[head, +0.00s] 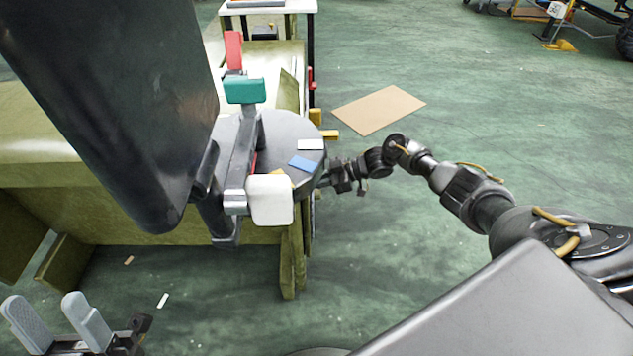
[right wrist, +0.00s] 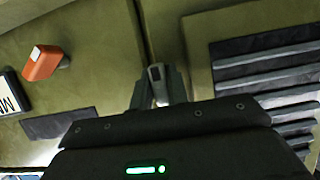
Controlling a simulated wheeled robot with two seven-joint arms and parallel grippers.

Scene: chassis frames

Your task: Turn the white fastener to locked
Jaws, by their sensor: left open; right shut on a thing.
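A white rounded block (head: 270,200), which looks like the white fastener's head, is at the near end of a grey bar by the round dark disc (head: 284,134). My right gripper (head: 326,180) is at the disc's right edge, apart from this block in the picture. In the right wrist view its jaws (right wrist: 158,90) are shut on a small pale piece (right wrist: 155,73) beside olive panels; I cannot tell whether it belongs to the white fastener. My left gripper (head: 57,322) is open and empty at the lower left, away from the chassis.
A green block (head: 244,91) and a red block (head: 233,50) stand farther back on the olive chassis (head: 160,215). White and blue tags lie on the disc. The right wrist view shows an orange block (right wrist: 42,63) and a ribbed panel (right wrist: 265,70). Green floor right of the chassis is mostly clear.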

